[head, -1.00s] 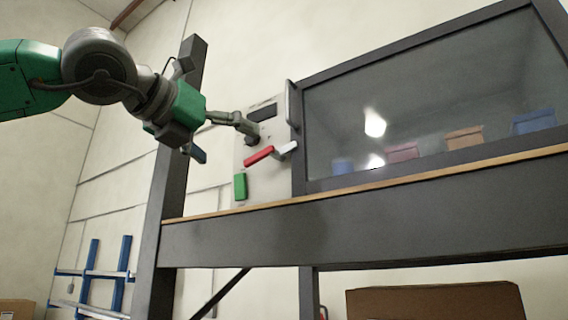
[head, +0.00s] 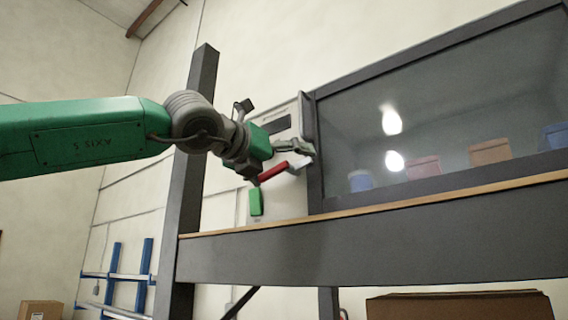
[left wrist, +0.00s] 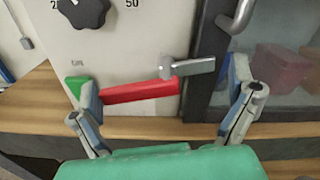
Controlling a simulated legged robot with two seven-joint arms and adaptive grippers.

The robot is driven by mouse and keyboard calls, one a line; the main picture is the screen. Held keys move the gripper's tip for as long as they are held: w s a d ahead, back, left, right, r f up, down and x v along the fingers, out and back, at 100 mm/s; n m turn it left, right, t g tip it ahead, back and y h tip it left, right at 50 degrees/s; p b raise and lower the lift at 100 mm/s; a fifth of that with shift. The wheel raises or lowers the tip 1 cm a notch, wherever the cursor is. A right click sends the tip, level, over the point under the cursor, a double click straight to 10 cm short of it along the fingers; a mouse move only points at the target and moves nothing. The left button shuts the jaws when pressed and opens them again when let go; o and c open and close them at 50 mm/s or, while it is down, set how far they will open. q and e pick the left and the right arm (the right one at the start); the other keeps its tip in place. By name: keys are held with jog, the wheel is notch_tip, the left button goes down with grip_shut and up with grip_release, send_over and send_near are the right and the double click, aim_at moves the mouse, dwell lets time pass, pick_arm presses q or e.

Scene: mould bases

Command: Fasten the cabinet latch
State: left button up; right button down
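The latch has a red handle (left wrist: 140,91) and a grey metal bar (left wrist: 190,67) at its right end. The handle lies nearly level, tilted slightly up to the right. The bar reaches across the panel's right edge in front of the dark door frame (left wrist: 205,105). In the head view the red handle (head: 273,172) is partly behind my gripper. My left gripper (head: 290,160) is open; in the left wrist view (left wrist: 163,82) one finger is at the handle's left end and the other is right of the bar. Contact cannot be told. My right gripper is out of view.
The beige panel (left wrist: 130,40) carries a black knob (left wrist: 84,10) and a green piece (head: 256,201). The glass-fronted cabinet (head: 440,110) has a vertical handle (left wrist: 238,16). A wood-edged shelf (head: 400,203) runs below. Blue racking (head: 145,270) stands far left.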

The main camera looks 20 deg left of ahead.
aim_at(266, 172)
pick_arm(q)
jog(key=a, duration=0.2)
jog(key=w+a, duration=0.1)
jog(key=shift+a+f, duration=0.3)
jog(key=c, duration=0.5)
jog(key=shift+s+d+r, duration=0.15)
jog(key=shift+s+d, duration=0.1)
jog(key=shift+d, duration=0.25)
jog(key=shift+s+d+r, duration=0.1)
jog(key=shift+s+d, duration=0.15)
jog(key=shift+d, duration=0.2)
jog(key=c, duration=0.7)
jog(key=shift+o, duration=0.2)
jog(key=shift+w+a+f, duration=0.15)
jog(key=shift+w+a, duration=0.1)
jog(key=shift+a, duration=0.1)
jog(key=shift+d+r+m+p, duration=0.15)
jog(key=shift+r+m+p, duration=0.25)
jog(key=shift+m+p, duration=1.1)
jog(key=shift+f, duration=0.1)
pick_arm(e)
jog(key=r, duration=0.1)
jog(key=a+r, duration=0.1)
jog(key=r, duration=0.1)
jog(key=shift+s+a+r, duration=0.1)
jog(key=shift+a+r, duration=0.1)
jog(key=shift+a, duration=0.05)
